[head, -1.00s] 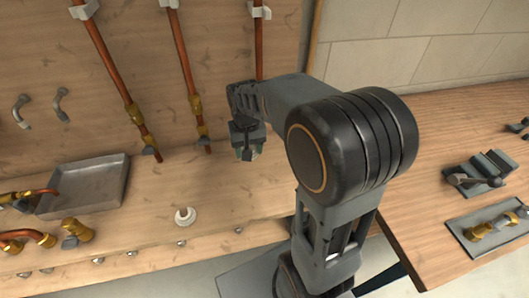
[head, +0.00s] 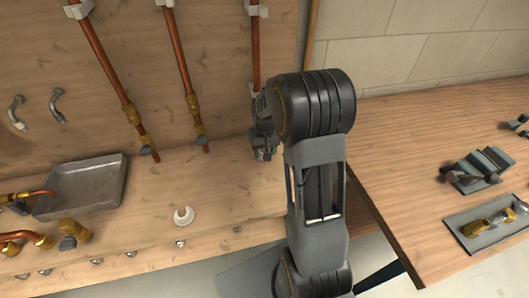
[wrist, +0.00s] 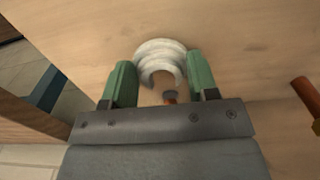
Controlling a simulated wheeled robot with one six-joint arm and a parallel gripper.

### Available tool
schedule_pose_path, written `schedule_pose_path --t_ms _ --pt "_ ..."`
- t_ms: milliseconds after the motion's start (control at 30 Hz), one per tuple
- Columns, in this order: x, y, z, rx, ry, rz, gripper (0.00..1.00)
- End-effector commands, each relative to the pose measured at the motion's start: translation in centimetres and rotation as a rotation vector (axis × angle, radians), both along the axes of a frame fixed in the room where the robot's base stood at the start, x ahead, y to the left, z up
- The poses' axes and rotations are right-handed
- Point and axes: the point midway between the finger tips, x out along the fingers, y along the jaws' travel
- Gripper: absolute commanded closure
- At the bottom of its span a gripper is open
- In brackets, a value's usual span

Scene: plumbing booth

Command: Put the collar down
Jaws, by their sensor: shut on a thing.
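My gripper (head: 264,154) is over the right part of the bench, close to the lower end of the right-hand copper pipe. In the wrist view its green fingers (wrist: 162,85) are shut on a white collar (wrist: 160,52), a ring with its gap facing the camera. A bit of copper and a grey piece show in the gap; I cannot tell whether the collar touches them. In the head view the held collar is not clearly visible. A separate white C-shaped ring (head: 184,216) lies on the bench, left of my gripper.
Copper pipes (head: 181,70) run down the back panel (head: 215,40). A grey tray (head: 118,198) and brass fittings (head: 75,232) are at left. The wooden table (head: 400,165) at right holds a vise-like tool (head: 472,172) and a fittings plate (head: 468,236). Bare bench lies around the white ring.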

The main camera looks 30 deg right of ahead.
Motion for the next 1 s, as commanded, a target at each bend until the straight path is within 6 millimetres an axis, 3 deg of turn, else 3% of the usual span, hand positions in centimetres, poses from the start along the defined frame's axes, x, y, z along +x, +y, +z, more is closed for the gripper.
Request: schedule_pose_path --t_ms 100,267,300,567,833,1000 --pt "0.0 0.0 -1.1 0.0 0.001 0.0 0.72" --pt "0.0 0.0 -1.1 0.0 0.0 0.0 0.72" --pt "0.0 0.0 -1.1 0.0 0.0 0.0 0.43" --pt "0.0 0.0 -1.0 0.0 0.0 0.0 0.19" --pt "0.0 0.0 -0.8 0.0 -0.001 0.0 0.18" --pt "0.1 0.0 1.2 -0.001 -0.006 0.0 0.18"
